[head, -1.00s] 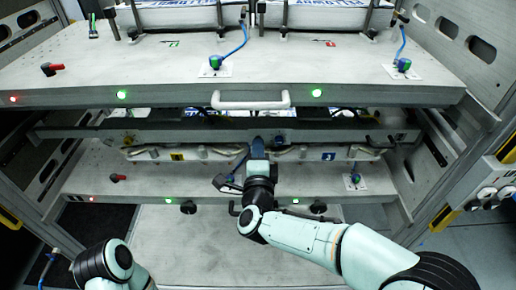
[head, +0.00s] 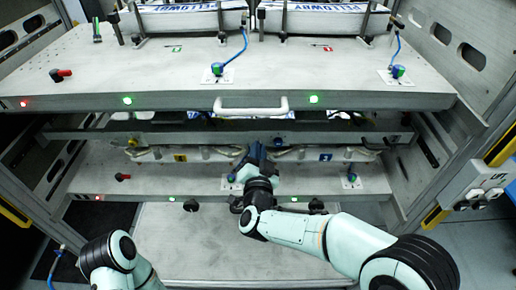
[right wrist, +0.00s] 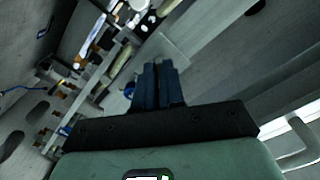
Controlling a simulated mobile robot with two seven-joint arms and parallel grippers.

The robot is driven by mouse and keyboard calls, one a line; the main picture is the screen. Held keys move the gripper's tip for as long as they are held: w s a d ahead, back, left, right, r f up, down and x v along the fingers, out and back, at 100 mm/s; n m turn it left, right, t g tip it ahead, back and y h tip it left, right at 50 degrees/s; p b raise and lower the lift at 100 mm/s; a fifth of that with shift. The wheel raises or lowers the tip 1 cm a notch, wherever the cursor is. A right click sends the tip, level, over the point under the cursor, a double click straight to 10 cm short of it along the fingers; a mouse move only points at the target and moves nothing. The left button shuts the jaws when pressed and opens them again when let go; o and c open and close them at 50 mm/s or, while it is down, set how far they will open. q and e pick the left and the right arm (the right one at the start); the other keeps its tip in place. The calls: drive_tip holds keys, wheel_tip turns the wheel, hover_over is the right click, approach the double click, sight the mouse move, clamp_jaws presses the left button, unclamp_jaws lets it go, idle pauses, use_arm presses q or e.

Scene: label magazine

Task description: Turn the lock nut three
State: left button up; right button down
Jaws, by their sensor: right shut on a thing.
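My right gripper (head: 255,153) reaches the middle of the lower shelf in the head view. In the right wrist view its dark blue fingers (right wrist: 158,85) point away and stand close together. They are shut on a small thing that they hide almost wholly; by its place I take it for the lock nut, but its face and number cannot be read. A blue-green knob (head: 231,177) with a cable sits on the lower shelf just left of this gripper. My left arm shows at bottom left, its gripper out of view.
The upper shelf (head: 130,75) overhangs the work area, with a white handle (head: 250,105) on its front edge. A blue plate (head: 325,157) and a yellow plate (head: 180,157) mark the lower trays. Grey frame walls stand at both sides.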

drive_tip(key=shift+n+p, duration=1.4)
drive_tip(key=shift+n, duration=2.2)
drive_tip(key=shift+f, duration=0.1)
drive_tip(key=c, duration=1.2)
unclamp_jaws()
drive_tip(key=shift+c, duration=0.2)
drive_tip(key=s+b, duration=0.1)
drive_tip(key=s, duration=1.2)
drive_tip(key=shift+s, duration=0.25)
